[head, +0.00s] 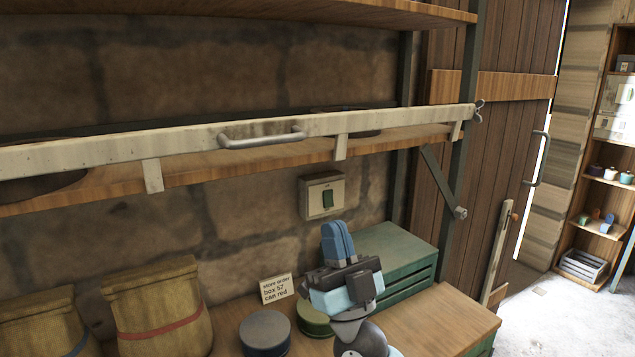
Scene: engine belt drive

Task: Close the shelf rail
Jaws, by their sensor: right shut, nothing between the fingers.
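The shelf rail (380,119) is a pale, worn bar that runs along the front edge of the wooden shelf (270,158). It has a grey metal handle (262,138) near its middle and short pale brackets below it. Its right end meets a small metal hook (478,111) at the dark shelf post. My right gripper (337,238) is below the rail, in front of the stone wall, with its blue fingers together and pointing up. It is apart from the rail and its handle. My left gripper is out of view.
Below stand two tan sacks (160,308), round tins (265,333), a sign (277,288) and a green crate (395,258) on a wooden bench. A switch box (322,196) is on the wall. A wooden door (510,150) and floor room are at right.

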